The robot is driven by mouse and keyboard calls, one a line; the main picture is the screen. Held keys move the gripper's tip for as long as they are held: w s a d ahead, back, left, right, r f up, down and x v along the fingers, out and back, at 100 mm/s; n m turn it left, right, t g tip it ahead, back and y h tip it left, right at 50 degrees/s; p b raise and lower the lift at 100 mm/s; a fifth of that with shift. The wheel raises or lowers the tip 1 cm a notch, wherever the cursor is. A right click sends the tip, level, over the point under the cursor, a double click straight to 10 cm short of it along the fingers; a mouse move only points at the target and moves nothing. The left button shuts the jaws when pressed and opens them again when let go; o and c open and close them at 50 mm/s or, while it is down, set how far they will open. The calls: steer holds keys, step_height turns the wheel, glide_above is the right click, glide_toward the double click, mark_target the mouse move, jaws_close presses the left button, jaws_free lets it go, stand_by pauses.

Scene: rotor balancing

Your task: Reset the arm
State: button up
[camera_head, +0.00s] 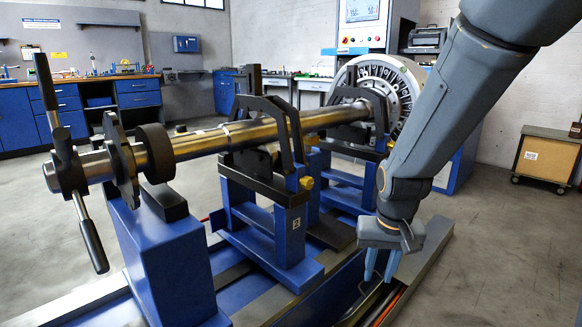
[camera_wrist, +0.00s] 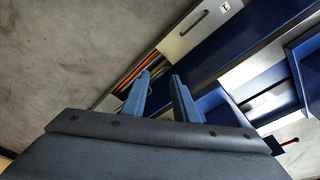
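My arm comes in from the upper right in the head view. My gripper (camera_head: 381,265) hangs pointing down at the right side of the balancing machine, above a narrow tray along its bed. In the wrist view its two blue fingers (camera_wrist: 160,95) stand apart with nothing between them. The fingertips are over the tray's edge, near orange and dark strips; whether they touch anything I cannot tell.
A long steel rotor shaft (camera_head: 230,136) lies across blue pedestals (camera_head: 265,228) left of my arm. A black handle bar (camera_head: 68,165) sticks out at its near end. A graduated dial (camera_head: 395,88) stands behind. A wooden cart (camera_head: 546,156) is at far right; the floor (camera_head: 500,245) between is clear.

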steer(key=s+a+r+n, duration=0.1)
steer(key=s+a+n, duration=0.1)
steer(key=s, duration=0.7)
steer(key=s+a+r+n+g+y+p, duration=0.1)
steer(key=s+a+r+n, duration=0.3)
steer(key=s+a, duration=0.5)
steer(key=s+a+r+n+g+y, duration=0.1)
steer(key=s+a+r+n, duration=0.1)
steer(key=s+a+r, duration=0.55)
steer(key=d+r+m+p, duration=0.2)
steer(key=d+r+p, duration=0.4)
steer(key=r+p, duration=0.3)
steer(key=d+r+m+h+p, duration=0.1)
steer(key=d+r+p, duration=0.4)
steer(key=p, duration=1.1)
steer(key=d+r+m+p, duration=0.3)
steer(key=d+r+p, duration=0.3)
steer(key=r+p, duration=0.6)
steer(key=shift+d+r+m+h+p, duration=0.3)
steer(key=shift+d+h+p, duration=0.1)
steer(key=shift+p, duration=0.15)
